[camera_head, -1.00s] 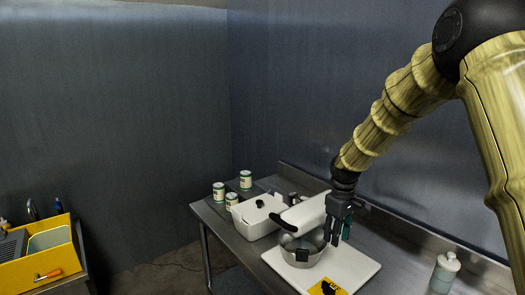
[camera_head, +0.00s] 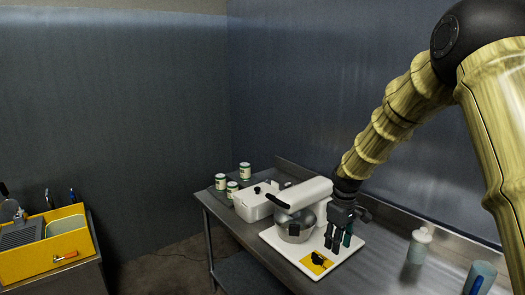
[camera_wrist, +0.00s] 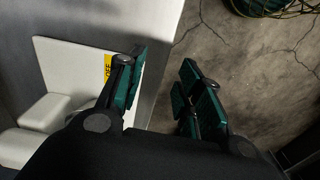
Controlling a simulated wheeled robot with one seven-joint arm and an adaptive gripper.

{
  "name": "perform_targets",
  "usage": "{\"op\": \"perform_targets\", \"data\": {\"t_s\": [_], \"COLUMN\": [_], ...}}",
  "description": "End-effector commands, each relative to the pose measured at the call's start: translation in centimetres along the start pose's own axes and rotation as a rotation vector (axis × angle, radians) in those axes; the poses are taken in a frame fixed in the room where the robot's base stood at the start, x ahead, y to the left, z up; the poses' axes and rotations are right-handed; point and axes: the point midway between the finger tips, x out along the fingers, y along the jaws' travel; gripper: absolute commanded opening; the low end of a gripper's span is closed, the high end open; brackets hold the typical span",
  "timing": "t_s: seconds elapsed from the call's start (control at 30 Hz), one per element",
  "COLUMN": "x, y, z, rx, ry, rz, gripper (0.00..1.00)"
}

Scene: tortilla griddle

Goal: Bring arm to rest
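My gripper (camera_head: 339,241) hangs with its fingers down near the right side of the white stand mixer (camera_head: 312,190), over or beside its white base board (camera_head: 343,263). In the wrist view, the dark green fingers of my gripper (camera_wrist: 163,85) stand apart with nothing between them. Behind them that view shows the corner of the white board (camera_wrist: 60,58), the counter edge and the floor. The mixer's metal bowl (camera_head: 294,229) sits under its head. I cannot tell from the head view how far the fingers are above the board.
A white lidded box (camera_head: 252,206) and several cans (camera_head: 244,170) stand left of the mixer. A white bottle (camera_head: 418,247) and a teal container (camera_head: 480,278) stand to the right on the metal counter (camera_head: 382,262).

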Motion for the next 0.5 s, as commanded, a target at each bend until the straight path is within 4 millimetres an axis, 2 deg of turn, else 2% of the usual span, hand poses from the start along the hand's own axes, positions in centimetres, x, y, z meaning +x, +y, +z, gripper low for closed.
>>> {"op": "perform_targets", "data": {"t_s": [0.03, 0.23, 0.37, 0.47, 0.5], "x": [1.3, 5.2, 8.4, 11.6, 13.2], "y": [-0.7, -2.3, -3.4, -4.4, -5.0], "z": [-0.1, 0.5, 2.0, 3.4, 4.1], "rx": [0.000, 0.026, 0.057, 0.089, 0.105], "ry": [-0.005, 0.000, 0.004, 0.005, 0.005], "rz": [-0.006, -0.013, -0.019, -0.024, -0.028], "gripper": [0.36, 0.36, 0.36, 0.36, 0.36]}}
